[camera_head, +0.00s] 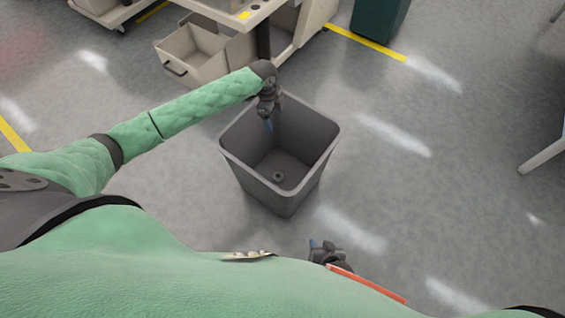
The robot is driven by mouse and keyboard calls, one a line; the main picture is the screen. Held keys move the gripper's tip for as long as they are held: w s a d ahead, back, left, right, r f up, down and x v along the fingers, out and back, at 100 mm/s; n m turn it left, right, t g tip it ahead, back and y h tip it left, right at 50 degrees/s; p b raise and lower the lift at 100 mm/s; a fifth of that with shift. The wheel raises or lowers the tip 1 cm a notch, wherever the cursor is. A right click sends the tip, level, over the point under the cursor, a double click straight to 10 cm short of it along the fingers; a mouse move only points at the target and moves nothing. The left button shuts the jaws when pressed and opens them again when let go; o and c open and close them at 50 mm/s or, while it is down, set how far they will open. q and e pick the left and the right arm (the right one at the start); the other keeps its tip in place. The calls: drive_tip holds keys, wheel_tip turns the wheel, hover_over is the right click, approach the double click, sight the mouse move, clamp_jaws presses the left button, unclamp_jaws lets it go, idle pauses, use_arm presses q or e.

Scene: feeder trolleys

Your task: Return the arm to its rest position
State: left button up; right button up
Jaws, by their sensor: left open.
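My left arm (200,108), in a green padded sleeve, reaches out from the left to the grey bin. My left gripper (268,124) is open and points down just inside the bin's far left rim. The grey bin (328,160) stands upright on the floor. A small dark round item (278,177) lies on the bin's bottom, well below the gripper. My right gripper (322,246) shows at the lower middle, in front of the bin. It is mostly hidden by my own body, and its jaw opening cannot be made out.
A light trolley (300,35) with an open drawer (195,55) stands just behind the bin, close to my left forearm. A dark green container (368,18) is at the top right. A white leg (545,153) juts in at the right edge. The floor (430,190) right of the bin is clear.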

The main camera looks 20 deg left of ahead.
use_arm(q)
drive_tip(key=shift+a+r, duration=0.15)
drive_tip(key=shift+r, duration=0.7)
